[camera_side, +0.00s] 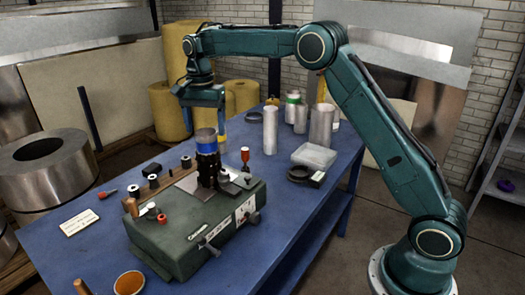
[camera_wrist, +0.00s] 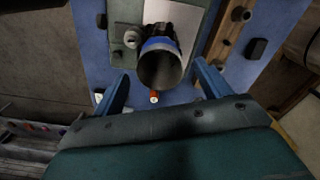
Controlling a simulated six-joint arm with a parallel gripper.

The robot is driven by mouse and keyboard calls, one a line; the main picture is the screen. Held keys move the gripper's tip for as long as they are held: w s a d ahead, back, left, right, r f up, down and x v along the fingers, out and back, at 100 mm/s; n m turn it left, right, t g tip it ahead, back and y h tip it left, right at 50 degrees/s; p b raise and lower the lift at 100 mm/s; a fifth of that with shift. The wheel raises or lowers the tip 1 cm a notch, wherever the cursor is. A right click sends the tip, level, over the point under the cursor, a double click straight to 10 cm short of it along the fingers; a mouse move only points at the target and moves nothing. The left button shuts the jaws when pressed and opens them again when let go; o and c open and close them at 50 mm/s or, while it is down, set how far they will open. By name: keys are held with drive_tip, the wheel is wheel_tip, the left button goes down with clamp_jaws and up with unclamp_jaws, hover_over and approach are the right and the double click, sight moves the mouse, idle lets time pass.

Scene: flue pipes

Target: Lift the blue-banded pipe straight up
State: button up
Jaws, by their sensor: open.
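The blue-banded pipe (camera_side: 206,140) stands upright in a dark holder (camera_side: 208,170) on the green machine (camera_side: 195,222). Its metal top is open, and the blue band sits just below the rim. The wrist view looks down toward the pipe's open mouth (camera_wrist: 160,68), with the blue band at its far side. My gripper (camera_side: 205,122) is open and empty, pointing down at or just behind the pipe's top in the side view. In the wrist view its fingers (camera_wrist: 160,80) lie to the left and right of the pipe, with a visible gap on each side.
A red-handled tool (camera_side: 245,157) stands behind the machine.

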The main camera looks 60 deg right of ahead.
sight(207, 144)
drive_tip(key=shift+f, duration=3.2)
drive_tip(key=c, duration=1.2)
drive_tip(key=shift+r, duration=0.1)
